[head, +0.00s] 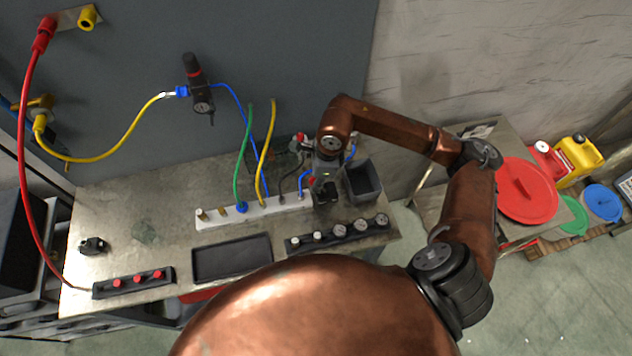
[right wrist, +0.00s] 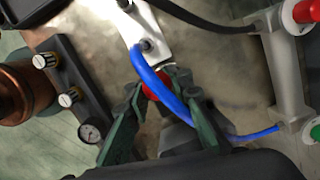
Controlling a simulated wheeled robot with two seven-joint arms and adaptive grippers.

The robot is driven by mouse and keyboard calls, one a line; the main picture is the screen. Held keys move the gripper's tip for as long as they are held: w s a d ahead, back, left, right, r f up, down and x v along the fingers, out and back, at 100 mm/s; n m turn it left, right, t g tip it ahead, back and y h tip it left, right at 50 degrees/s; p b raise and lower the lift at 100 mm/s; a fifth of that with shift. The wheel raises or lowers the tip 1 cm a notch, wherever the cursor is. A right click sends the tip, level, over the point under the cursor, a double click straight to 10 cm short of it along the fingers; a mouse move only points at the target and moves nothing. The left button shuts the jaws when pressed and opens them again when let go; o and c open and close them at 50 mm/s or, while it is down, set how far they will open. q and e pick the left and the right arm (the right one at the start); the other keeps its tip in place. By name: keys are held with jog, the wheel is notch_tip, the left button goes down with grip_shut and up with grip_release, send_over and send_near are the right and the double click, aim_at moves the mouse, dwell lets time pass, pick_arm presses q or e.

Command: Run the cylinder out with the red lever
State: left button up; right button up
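The red lever's knob (right wrist: 152,88) shows between the fingertips of my right gripper (right wrist: 158,88) in the right wrist view. A blue hose crosses in front of it, and I cannot tell whether both fingers press on it. In the head view my right gripper (head: 325,190) points down at the right end of the white manifold, beside a small red spot that may be the lever. The cylinder I cannot make out surely; a grey block with a red cap (right wrist: 306,12) and a green cap (right wrist: 316,132) stands beside the gripper. My left gripper is not in view.
A white manifold (head: 280,209) with green, yellow and blue hoses lies left of my gripper. A dark bin (head: 363,181) stands close right. A gauge strip (head: 340,234), an empty black tray (head: 231,258) and a red-button strip (head: 134,282) lie in front. The bench's left part is mostly clear.

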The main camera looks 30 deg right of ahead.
jog(key=o, duration=0.5)
jog(key=shift+d+r, duration=0.1)
jog(key=r, duration=0.4)
jog(key=s+d+r, duration=0.1)
jog(key=r, duration=0.6)
jog(key=shift+s+d+r, duration=0.2)
jog(key=shift+d+r, duration=0.1)
